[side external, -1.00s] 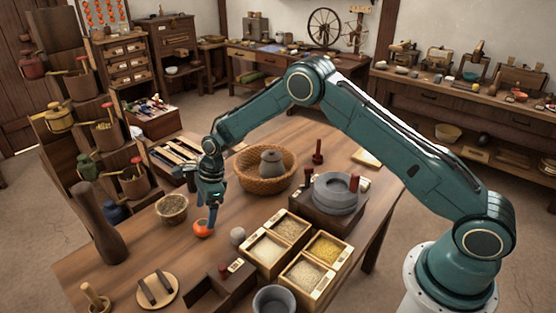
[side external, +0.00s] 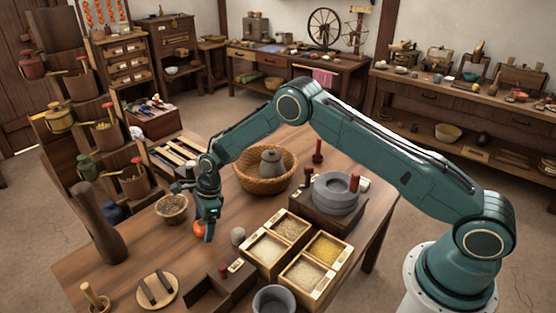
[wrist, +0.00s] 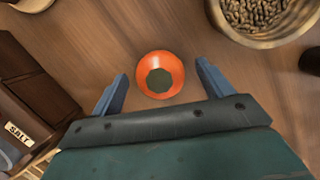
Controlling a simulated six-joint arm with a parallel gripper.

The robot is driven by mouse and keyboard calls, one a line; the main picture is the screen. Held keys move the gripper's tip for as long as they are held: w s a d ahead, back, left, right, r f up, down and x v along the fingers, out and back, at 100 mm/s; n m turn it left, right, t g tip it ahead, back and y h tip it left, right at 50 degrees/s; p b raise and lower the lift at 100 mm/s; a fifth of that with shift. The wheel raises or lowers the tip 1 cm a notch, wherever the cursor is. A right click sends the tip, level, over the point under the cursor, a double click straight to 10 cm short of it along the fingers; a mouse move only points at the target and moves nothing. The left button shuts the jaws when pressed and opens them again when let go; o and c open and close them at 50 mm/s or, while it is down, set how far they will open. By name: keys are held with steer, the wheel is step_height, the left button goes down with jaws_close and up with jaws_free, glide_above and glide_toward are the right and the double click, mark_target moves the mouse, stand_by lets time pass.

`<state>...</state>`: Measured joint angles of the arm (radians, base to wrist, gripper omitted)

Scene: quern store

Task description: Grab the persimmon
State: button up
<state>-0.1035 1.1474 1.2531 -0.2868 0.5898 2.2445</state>
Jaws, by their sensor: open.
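The persimmon (side external: 198,231) is a small orange-red fruit on the table. In the side view it is partly hidden behind my gripper (side external: 206,235). In the wrist view the persimmon (wrist: 160,61) shows its dark green calyx upward. My gripper (wrist: 161,72) is open, with one blue finger on each side of the fruit. A gap shows between the fruit and each finger. My gripper points down and holds nothing.
A bowl of grain (side external: 173,222) stands close behind the persimmon. A dark box labelled SALT (wrist: 17,132) lies on the other side. A pale round stone (side external: 238,235) and a divided grain box (side external: 262,274) are to the right. Bare wood lies in front.

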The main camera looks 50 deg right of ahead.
steer(key=c, duration=1.1)
steer(key=shift+r, duration=0.15)
step_height(320, 180, up, 20)
steer(key=shift+f, duration=0.1)
stand_by(0.5)
